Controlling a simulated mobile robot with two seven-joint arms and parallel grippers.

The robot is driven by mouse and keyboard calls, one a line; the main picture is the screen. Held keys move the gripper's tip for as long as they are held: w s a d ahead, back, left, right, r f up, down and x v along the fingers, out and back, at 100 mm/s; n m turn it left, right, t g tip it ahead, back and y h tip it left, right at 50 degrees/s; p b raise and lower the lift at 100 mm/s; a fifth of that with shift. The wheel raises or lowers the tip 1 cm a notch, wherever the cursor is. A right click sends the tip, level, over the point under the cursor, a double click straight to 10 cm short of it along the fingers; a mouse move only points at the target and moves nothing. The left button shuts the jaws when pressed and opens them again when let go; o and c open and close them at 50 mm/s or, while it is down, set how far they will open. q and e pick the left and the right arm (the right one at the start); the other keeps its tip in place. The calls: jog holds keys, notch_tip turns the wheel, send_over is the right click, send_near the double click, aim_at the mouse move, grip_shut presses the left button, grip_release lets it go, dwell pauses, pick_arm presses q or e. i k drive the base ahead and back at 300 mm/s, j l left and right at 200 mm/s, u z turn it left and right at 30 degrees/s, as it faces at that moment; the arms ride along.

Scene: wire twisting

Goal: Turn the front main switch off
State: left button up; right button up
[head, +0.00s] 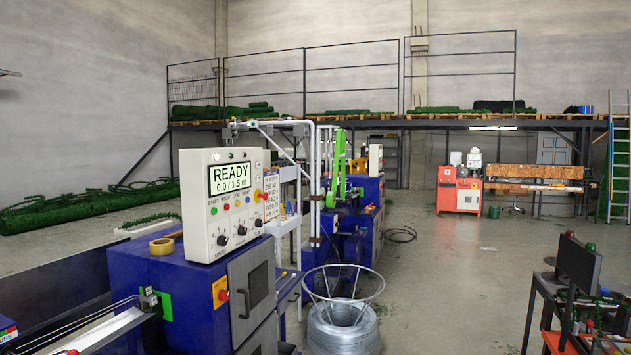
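A red rotary knob on a yellow plate (221,293), which looks like the front main switch, sits on the front of the blue machine cabinet (180,315). Its exact handle angle is too small to tell. Above it stands a white control panel (222,205) whose screen (230,178) reads "READY 0.0 / 1.5 m". Small coloured buttons and black knobs are below the screen. A red button on yellow (259,195) is on the panel's right side. Neither of my grippers is in the head view.
A grey cabinet door (252,292) is right of the switch. A wire coil (343,325) with a metal stand is on the floor further right. Yellow tape (162,246) lies on the cabinet. A dark table with a monitor (578,265) stands at right.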

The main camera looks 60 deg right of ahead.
aim_at(223, 294)
jog(key=l+z, duration=0.4)
jog(key=i+l+z, duration=0.1)
jog(key=l+z, duration=0.35)
jog(key=i+l, duration=0.1)
jog(key=l, duration=0.3)
jog(key=i+l+z, duration=0.1)
jog(key=l, duration=0.3)
jog(key=i+l, duration=0.15)
jog(key=l, duration=0.3)
jog(key=i+l+z, duration=0.1)
jog(key=l, duration=0.3)
jog(key=i+l, duration=0.15)
jog(key=l, duration=0.25)
jog(key=u, duration=2.7)
